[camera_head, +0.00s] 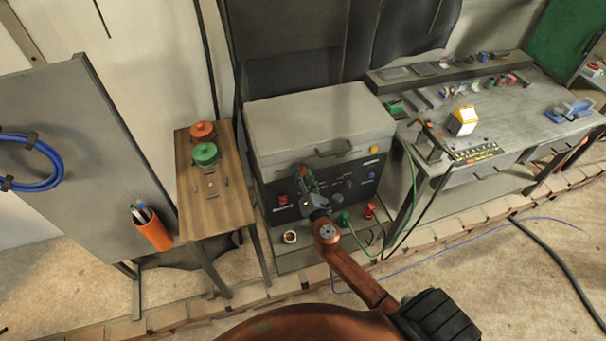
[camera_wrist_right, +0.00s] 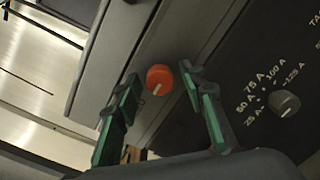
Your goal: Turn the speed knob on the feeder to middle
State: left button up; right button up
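The feeder is the grey box (camera_head: 320,120) with a black front panel of knobs. In the right wrist view, a round orange-red knob (camera_wrist_right: 160,79) with a white pointer line lies between and beyond my fingertips. A dark grey knob (camera_wrist_right: 285,103) with a pale pointer and a printed ampere scale sits on the black panel to the right. I cannot read which knob is for speed. My right gripper (camera_head: 306,180) is in front of the panel and hides part of it. Its green-padded fingers (camera_wrist_right: 160,82) are open, with nothing gripped. My left gripper is out of view.
A wooden stand (camera_head: 215,215) with red and green round pieces is left of the feeder. A workbench (camera_head: 520,110) with tools is to the right. A green cable (camera_head: 412,180) hangs between feeder and bench. A red fitting (camera_head: 370,210) stands below the panel.

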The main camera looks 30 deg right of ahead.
grip_shut()
jog(key=shift+m, duration=0.4)
jog(key=m+b, duration=0.1)
jog(key=m, duration=1)
jog(key=shift+m+y+p, duration=0.4)
jog(key=m+p, duration=0.2)
jog(key=m, duration=0.2)
jog(key=shift+m, duration=0.3)
dwell(0.3)
